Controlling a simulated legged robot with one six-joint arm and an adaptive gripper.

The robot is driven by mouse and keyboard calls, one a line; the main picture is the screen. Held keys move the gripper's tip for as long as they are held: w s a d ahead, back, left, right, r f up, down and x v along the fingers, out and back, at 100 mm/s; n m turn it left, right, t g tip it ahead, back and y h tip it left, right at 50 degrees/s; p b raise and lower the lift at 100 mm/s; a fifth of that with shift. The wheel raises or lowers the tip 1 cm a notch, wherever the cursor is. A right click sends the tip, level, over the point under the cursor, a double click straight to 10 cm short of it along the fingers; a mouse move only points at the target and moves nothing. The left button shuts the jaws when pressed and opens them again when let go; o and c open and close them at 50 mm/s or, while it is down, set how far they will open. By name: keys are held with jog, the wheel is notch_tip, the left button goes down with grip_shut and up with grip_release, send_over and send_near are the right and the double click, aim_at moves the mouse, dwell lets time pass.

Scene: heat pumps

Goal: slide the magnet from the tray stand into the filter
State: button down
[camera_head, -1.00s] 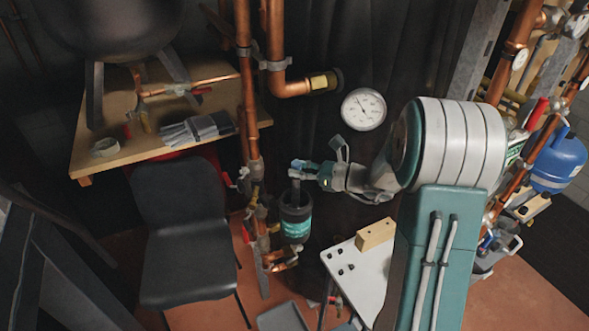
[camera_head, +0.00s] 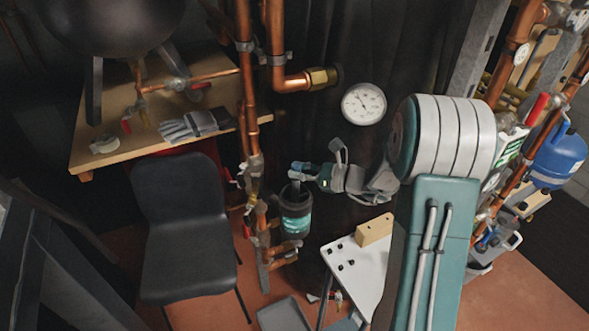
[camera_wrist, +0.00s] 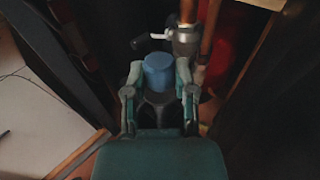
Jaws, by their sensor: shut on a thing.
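My gripper (camera_head: 300,171) is shut on the magnet (camera_wrist: 158,72), whose blue cap shows between the fingers in the wrist view. In the head view, the magnet's dark rod (camera_head: 295,187) hangs below the fingers, roughly upright. Its lower end meets the open top of the filter (camera_head: 296,222), a dark cylinder with a teal band on the copper pipework. The rod's lower part is hidden, apparently inside the filter; I cannot tell how deep. The white tray stand (camera_head: 345,283) is at the lower right of the filter.
A wooden block (camera_head: 375,229) sits on the tray stand. Copper pipes (camera_head: 250,110) with valves run close left of the filter. A pressure gauge (camera_head: 363,104) is above my gripper. A black chair (camera_head: 185,240) and a wooden table (camera_head: 95,140) with gloves (camera_head: 188,125) are at left.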

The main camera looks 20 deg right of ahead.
aim_at(298, 193)
jog(key=shift+f, duration=4.05)
dwell(1.2)
jog(key=shift+c, duration=1.8)
grip_release()
notch_tip(298, 193, up, 18)
jog(key=shift+s+a+f, duration=0.1)
jog(key=shift+a, duration=0.1)
jog(key=s+a+n+g+h, duration=0.2)
jog(key=s+a+n+g, duration=0.15)
jog(key=s+n, duration=0.3)
jog(key=s+a+n+g+h, duration=0.25)
jog(key=s+a+n, duration=0.2)
jog(key=s, duration=0.35)
jog(key=s+d+n+t+h, duration=0.1)
jog(key=s+d+n+h, duration=0.6)
jog(key=s+n, duration=0.5)
jog(key=shift+d+n+t+h, duration=0.25)
jog(key=shift+n+t+h, duration=0.15)
jog(key=shift+n+h, duration=0.8)
